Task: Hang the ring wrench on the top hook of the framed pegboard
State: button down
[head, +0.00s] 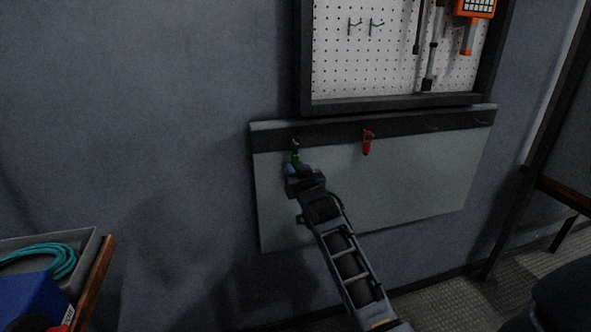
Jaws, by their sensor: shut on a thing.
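The framed pegboard (340,62) is at the upper middle of the head view, with a white perforated face and a dark frame. Two small hooks (354,26) and (376,25) show on its left part; its top is cut off by the picture edge. My gripper (295,172) is below the pegboard, in front of the grey panel's upper left part. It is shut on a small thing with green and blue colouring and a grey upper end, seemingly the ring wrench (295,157). Its upper end overlaps the dark rail; I cannot tell whether it touches it. The jaws are mostly hidden.
A red item (367,143) hangs on the dark rail (330,131) of the grey panel (400,180). Long dark tools (433,50) and an orange device (474,8) are on the pegboard's right. A tray (88,262) with teal cable (62,262) stands lower left.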

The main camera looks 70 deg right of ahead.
jog(key=shift+a+r, duration=0.1)
jog(key=shift+r, duration=0.05)
jog(key=shift+s+a+r+p, duration=0.3)
jog(key=shift+p, duration=0.25)
jog(key=shift+s+a, duration=0.1)
jog(key=p+v, duration=0.2)
jog(key=v, duration=0.9)
jog(key=shift+s+a, duration=0.25)
jog(key=shift+s, duration=0.05)
